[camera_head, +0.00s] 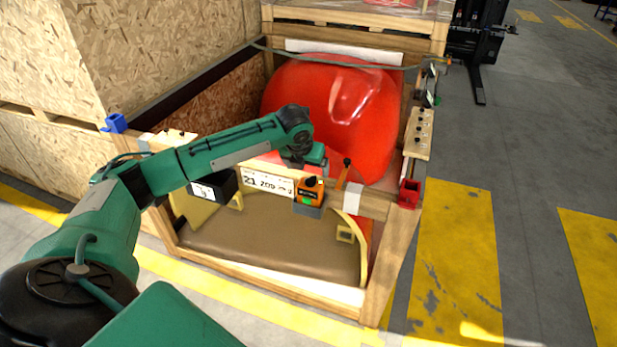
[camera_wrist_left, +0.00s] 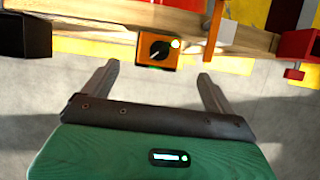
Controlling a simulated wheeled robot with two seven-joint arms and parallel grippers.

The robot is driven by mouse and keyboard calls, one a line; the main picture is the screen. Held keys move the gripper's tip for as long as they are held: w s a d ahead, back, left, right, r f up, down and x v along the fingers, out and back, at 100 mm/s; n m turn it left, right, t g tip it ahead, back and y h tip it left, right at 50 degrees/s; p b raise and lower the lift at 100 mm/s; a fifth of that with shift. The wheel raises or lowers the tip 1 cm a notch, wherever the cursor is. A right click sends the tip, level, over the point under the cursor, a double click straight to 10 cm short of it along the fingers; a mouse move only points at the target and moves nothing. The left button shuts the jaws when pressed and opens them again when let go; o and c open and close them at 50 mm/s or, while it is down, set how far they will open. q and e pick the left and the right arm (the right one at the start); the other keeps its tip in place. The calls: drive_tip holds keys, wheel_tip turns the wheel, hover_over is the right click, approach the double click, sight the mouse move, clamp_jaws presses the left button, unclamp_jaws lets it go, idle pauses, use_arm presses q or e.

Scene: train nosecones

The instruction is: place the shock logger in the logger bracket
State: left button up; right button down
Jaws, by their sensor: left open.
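The orange shock logger (camera_head: 310,186) has a black knob on its face and a green light. It sits upright in a grey holder that looks like the logger bracket (camera_head: 308,211), on the front rail of the crate. In the left wrist view the logger (camera_wrist_left: 152,58) lies just beyond my fingertips, between their lines. My left gripper (camera_wrist_left: 158,70) is open, with nothing between its fingers. In the head view the left gripper (camera_head: 314,156) is just above and behind the logger; its fingers are hard to make out there. My right gripper is out of view.
A wooden crate (camera_head: 385,265) holds a large red nosecone (camera_head: 340,110). An orange upright strip (camera_head: 343,174) stands close right of the logger.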

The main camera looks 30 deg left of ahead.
use_arm(q)
drive_tip(key=shift+s+d+r, duration=0.1)
drive_tip(key=shift+s+r, duration=0.15)
drive_tip(key=shift+r, duration=0.45)
